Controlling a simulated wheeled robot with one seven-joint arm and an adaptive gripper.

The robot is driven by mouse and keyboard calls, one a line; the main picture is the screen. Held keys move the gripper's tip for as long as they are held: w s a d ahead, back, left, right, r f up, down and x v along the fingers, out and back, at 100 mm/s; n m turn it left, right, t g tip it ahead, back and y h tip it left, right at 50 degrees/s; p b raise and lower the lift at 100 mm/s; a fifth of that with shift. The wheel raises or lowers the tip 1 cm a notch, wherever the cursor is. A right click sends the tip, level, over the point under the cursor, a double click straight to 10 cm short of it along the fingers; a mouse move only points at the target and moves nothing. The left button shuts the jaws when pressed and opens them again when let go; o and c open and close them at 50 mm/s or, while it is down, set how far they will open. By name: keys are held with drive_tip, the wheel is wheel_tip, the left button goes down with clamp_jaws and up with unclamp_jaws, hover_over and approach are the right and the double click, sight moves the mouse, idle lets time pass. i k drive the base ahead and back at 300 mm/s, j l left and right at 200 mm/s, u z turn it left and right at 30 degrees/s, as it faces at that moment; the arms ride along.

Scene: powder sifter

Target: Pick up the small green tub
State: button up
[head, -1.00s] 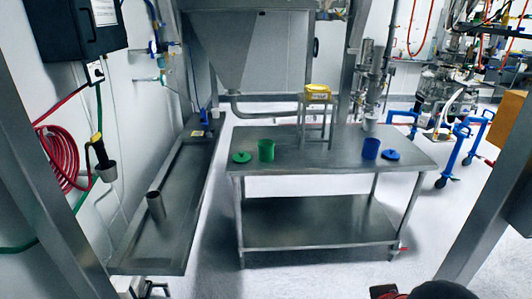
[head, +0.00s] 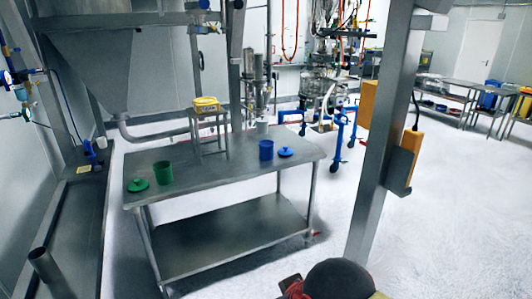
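The small green tub (head: 163,173) stands upright near the left end of the steel table (head: 225,168) in the head view. A green lid (head: 138,186) lies flat on the tabletop just left of it. A dark rounded part of my own body shows at the bottom edge of the view.
A blue tub (head: 266,150) and blue lid (head: 286,152) are at the table's right. A small stand (head: 212,136) holds a yellow box (head: 206,104). A steel post (head: 385,150) rises at right.

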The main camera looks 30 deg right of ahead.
sight(163, 173)
drive_tip(key=i+j, duration=0.15)
drive_tip(key=i, duration=0.35)
drive_tip(key=i+j, duration=0.2)
drive_tip(key=i, duration=0.25)
drive_tip(key=i+j, duration=0.15)
drive_tip(key=i, duration=0.35)
drive_tip(key=i+j, duration=0.2)
drive_tip(key=i, duration=0.3)
